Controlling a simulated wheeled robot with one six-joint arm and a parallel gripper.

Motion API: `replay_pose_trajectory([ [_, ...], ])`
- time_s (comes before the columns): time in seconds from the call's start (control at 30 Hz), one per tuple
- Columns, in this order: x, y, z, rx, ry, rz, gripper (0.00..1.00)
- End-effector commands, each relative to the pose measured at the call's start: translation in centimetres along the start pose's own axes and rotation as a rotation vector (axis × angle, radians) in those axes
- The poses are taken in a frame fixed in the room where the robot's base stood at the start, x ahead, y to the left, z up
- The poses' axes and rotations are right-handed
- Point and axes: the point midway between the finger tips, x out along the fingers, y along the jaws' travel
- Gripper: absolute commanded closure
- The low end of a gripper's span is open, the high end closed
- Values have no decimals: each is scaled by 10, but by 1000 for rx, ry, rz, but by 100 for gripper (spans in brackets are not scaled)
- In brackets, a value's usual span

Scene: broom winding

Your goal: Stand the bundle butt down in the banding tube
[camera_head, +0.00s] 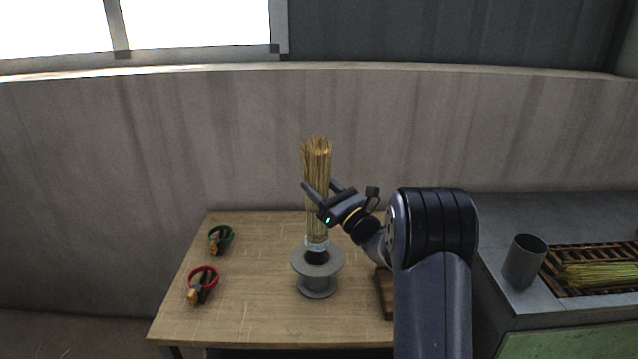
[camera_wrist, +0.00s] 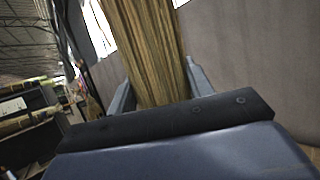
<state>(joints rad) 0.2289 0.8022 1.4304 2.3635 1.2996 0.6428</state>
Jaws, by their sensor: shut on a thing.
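The bundle (camera_head: 317,160) of straw-coloured stalks stands upright in my gripper (camera_head: 320,186), which is shut on it around mid-height. In the wrist view the stalks (camera_wrist: 150,50) run up between the two fingers (camera_wrist: 158,85). The bundle's lower end has a pale band (camera_head: 316,244) and lies over the dark centre of a grey spool (camera_head: 317,284) on the wooden table. I cannot tell whether it touches the spool. The banding tube (camera_head: 525,262), a plain grey cylinder, stands upright on the bench at the right, well away from the bundle. Its inside looks empty.
A brown wooden block (camera_head: 384,293) is partly behind my arm. A slatted tray (camera_head: 562,259) with loose straw (camera_head: 600,275) sits beside the tube on the grey bench (camera_head: 500,220).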

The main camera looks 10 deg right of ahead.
Motion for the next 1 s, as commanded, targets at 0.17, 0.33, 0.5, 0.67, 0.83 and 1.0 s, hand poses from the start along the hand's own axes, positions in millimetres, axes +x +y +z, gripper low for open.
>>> replay_pose_trajectory([
  [0.17,-6,0,-16,2,1,-1,68],
  [0.33,-12,0,-30,0,0,0,68],
  [0.5,-17,0,-43,0,0,0,68],
  [0.67,-22,0,-54,0,0,0,68],
  [0.83,-27,0,-67,0,0,0,68],
  [1.0,-32,0,-80,0,0,0,68],
])
